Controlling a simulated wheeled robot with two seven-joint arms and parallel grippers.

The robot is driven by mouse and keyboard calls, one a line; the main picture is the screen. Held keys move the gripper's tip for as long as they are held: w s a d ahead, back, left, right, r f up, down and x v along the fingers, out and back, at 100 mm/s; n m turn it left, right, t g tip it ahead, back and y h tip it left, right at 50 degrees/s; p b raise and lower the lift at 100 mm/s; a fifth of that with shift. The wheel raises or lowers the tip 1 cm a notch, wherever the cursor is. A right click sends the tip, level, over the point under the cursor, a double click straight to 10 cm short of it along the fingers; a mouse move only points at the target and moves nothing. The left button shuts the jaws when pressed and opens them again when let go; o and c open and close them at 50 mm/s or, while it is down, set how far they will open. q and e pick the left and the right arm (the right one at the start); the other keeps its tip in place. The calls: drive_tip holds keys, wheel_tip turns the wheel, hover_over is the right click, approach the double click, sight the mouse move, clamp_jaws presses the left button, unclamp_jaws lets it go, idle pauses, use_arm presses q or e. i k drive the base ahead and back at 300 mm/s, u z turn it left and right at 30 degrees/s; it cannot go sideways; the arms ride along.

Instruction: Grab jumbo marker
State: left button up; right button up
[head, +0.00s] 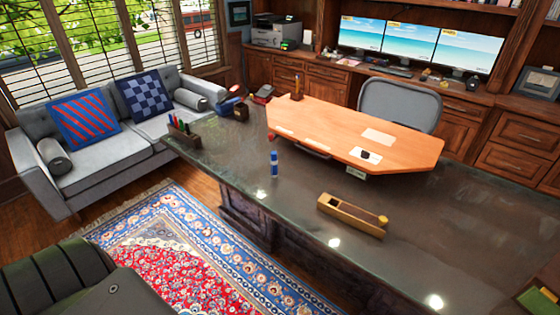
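A small blue cylinder (274,163) with a pale band stands upright on the dark desk top (235,160), near its front edge. It looks like the jumbo marker, but it is too small to read. Several thin pens or markers (183,127) stand in a dark holder at the desk's left end. Neither of my grippers shows in the head view.
A wooden box-like tool (353,215) with a yellow knob lies right of the cylinder. A raised orange-wood board (330,122) with papers is behind it. A grey chair (400,103) stands behind the desk. A patterned rug (190,250) lies in front; a sofa (95,170) is left.

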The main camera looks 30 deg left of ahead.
sight(274, 166)
drive_tip(key=z, duration=0.9)
drive_tip(key=i, duration=0.75)
drive_tip(key=u, duration=2.05)
